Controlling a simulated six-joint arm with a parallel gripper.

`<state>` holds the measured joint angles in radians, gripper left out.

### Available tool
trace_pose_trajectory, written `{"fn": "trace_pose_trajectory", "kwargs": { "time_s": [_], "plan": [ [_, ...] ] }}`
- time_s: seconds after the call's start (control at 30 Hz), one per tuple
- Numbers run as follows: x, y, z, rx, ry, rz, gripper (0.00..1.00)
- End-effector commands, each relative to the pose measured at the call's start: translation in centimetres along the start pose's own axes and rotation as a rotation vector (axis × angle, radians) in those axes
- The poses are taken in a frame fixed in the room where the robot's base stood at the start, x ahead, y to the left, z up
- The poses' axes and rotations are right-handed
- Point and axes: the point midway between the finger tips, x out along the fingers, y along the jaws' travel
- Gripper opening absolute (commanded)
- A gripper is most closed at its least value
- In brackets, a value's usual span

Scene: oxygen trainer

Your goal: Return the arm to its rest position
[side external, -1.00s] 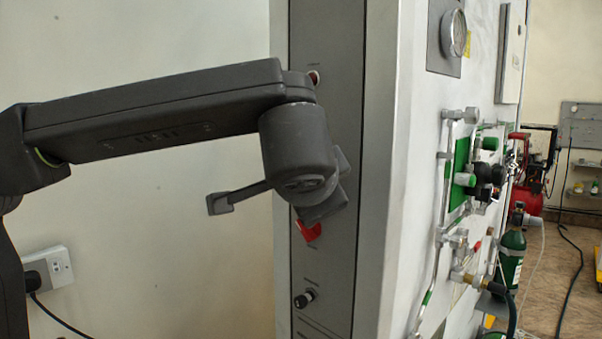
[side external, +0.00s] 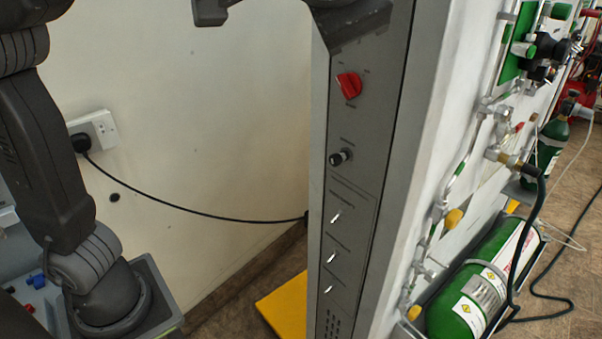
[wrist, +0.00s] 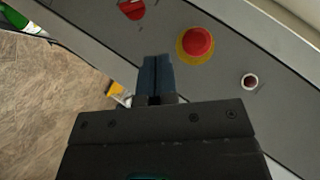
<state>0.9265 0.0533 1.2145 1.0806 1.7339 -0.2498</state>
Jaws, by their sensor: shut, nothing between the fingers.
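My gripper shows in the wrist view (wrist: 157,68) with its two dark fingers together and nothing between them. The fingers point toward the grey control panel (wrist: 90,45) and overlap it in that view; I cannot tell the gap. In the side view, dark parts of my wrist are cut off at the top edge, in front of the upper panel (side external: 375,130), and the fingertips cannot be made out. My lower arm stands upright on its base at the left.
The panel bears a red knob (side external: 349,86), a black knob (side external: 341,157) and several toggle switches. The wrist view shows a red button on a yellow ring (wrist: 196,46). A black cable (side external: 200,213) hangs along the wall.

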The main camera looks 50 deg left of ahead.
Motion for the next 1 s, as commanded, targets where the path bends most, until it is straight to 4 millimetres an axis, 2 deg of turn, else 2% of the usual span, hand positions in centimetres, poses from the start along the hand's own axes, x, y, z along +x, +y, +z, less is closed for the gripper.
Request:
{"fn": "trace_pose_trajectory", "kwargs": {
  "time_s": [0.13, 0.3, 0.5, 0.6, 0.7, 0.8, 1.0],
  "plan": [
    [4.5, -0.6, 4.3, 0.031, -0.069, 0.118, 0.0],
    [8.8, 0.5, 11.3, -0.003, -0.147, 0.315, 0.0],
    [11.2, 3.6, 19.3, -0.173, -0.209, 0.525, 0.0],
    [11.8, 5.4, 22.4, -0.293, -0.224, 0.599, 0.0],
    [12.3, 7.0, 24.6, -0.405, -0.229, 0.644, 0.0],
    [12.6, 8.0, 26.0, -0.488, -0.231, 0.668, 0.0],
    [12.8, 8.8, 26.7, -0.542, -0.23, 0.683, 0.0]
  ]
}}
